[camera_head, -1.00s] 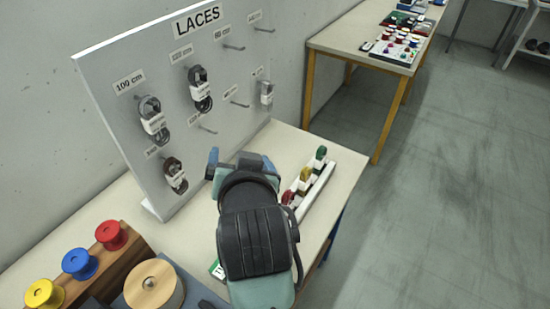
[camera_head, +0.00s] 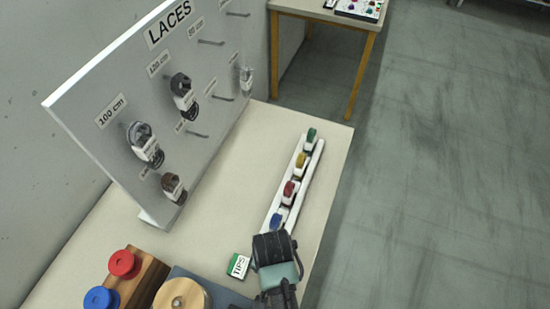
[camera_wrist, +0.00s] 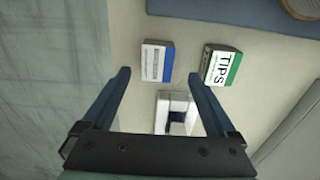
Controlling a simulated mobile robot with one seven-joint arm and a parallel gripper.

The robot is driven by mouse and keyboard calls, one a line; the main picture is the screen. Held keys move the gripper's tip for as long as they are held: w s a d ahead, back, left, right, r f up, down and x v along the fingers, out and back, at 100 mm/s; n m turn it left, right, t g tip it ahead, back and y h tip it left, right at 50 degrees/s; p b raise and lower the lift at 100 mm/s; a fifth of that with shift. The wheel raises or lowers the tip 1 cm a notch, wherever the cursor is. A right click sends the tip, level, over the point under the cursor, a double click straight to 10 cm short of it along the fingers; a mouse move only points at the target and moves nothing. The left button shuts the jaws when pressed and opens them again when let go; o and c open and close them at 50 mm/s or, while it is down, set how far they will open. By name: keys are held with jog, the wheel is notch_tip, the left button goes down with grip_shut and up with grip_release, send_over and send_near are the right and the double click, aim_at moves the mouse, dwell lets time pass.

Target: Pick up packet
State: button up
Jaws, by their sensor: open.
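Two small packets lie flat on the table in the wrist view. One is white with a blue edge (camera_wrist: 157,62), between the fingertips in the picture. The other is white and green, marked TIPS (camera_wrist: 222,67), to its right; it also shows in the head view (camera_head: 238,266). The blue-edged packet is hidden in the head view. My gripper (camera_wrist: 161,74) is open and empty above the table, its fingers apart. In the head view my wrist covers the fingers, at the near end of the white rack.
A white rack (camera_head: 271,209) holds several coloured bundles; its end shows below the packets in the wrist view (camera_wrist: 162,110). A LACES board (camera_head: 105,88) stands at left with hanging packets. Spools (camera_head: 123,263) sit front left. The table's right edge and floor are close by.

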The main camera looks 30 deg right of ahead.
jog(key=f, duration=0.2)
jog(key=f+p, duration=0.1)
jog(key=shift+s+f, duration=0.35)
jog(key=shift+f, duration=0.7)
grip_shut()
jog(key=shift+w+r, duration=0.1)
